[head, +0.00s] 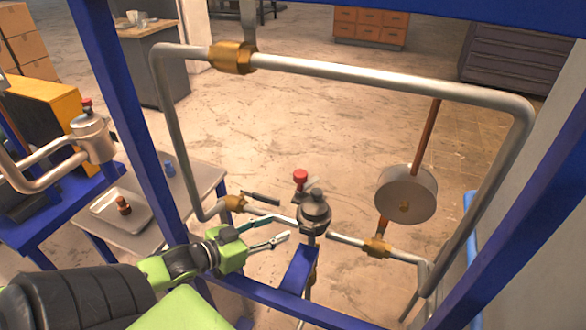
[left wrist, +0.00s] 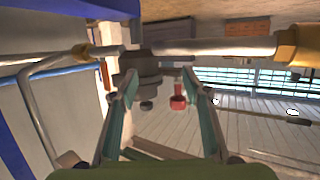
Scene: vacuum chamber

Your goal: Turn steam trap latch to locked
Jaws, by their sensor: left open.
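The steam trap (head: 314,213), a dark grey round body with a cap, sits on the lower pipe of the loop. A red knob (head: 300,176) on a short metal stem stands just behind it; I cannot tell whether this is the latch or how it is set. My left gripper (head: 280,229) is open, its fingers pointing right toward the trap from its left side. In the left wrist view, the trap (left wrist: 145,70) and the red knob (left wrist: 178,102) show between the open fingers (left wrist: 168,85), with nothing gripped. My right gripper is not in view.
A black-handled lever (head: 262,198) lies beside a brass fitting (head: 234,203), close to my left gripper. The silver pipe loop (head: 390,82) and blue frame (head: 120,125) surround the area. A round disc (head: 407,190) hangs on a copper pipe at right. A tray (head: 112,222) rests on the left table.

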